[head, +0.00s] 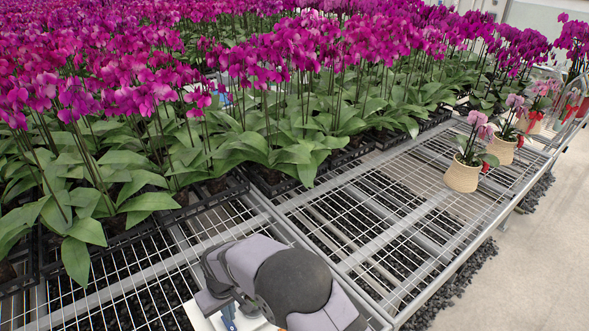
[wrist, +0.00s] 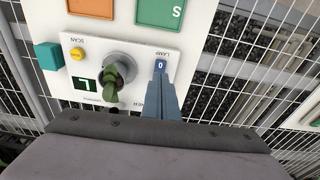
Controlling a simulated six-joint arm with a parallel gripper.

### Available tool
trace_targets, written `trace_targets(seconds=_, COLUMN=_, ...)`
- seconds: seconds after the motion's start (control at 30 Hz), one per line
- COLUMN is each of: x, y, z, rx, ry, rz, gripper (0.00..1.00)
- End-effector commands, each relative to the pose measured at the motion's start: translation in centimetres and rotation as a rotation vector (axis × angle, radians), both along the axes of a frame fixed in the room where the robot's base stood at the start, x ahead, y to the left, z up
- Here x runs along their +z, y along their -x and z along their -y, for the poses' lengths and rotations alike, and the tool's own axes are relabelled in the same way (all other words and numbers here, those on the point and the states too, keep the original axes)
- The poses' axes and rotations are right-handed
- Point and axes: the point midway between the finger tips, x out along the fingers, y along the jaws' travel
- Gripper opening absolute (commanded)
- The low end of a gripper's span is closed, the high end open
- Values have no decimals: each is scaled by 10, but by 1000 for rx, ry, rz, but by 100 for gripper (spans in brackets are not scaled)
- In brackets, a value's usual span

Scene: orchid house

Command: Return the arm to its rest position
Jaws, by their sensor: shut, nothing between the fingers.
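My arm (head: 275,275) shows at the bottom centre of the head view, bent low over the mesh bench. My gripper (wrist: 164,92) is in the wrist view, its blue-grey fingers closed together with nothing between them. The fingertips lie over the lower edge of the blue lamp switch (wrist: 160,65), marked 0, on a white control panel (wrist: 200,22). I cannot tell whether they touch it. In the head view the arm hides most of the gripper and panel.
The panel has a green-handled knob (wrist: 113,80), a green display (wrist: 86,83), a yellow scan button (wrist: 77,54) and a teal block (wrist: 48,56) beside it. Orchids in black trays fill the bench's back. Potted orchids (head: 463,175) stand at the right. Bare mesh (head: 385,215) lies between.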

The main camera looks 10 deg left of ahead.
Motion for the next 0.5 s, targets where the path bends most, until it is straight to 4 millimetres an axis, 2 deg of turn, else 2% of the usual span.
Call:
trace_targets(seconds=0.17, x=-32, y=43, z=48, rx=14, ry=111, rz=-98, gripper=0)
trace_targets(seconds=0.27, x=-44, y=80, z=91, rx=23, ry=196, rz=-175, gripper=0)
trace_targets(seconds=0.33, x=-38, y=106, z=122, rx=25, ry=244, rz=-221, gripper=0)
trace_targets(seconds=0.5, x=-2, y=141, z=202, rx=-67, ry=296, rz=-301, gripper=0)
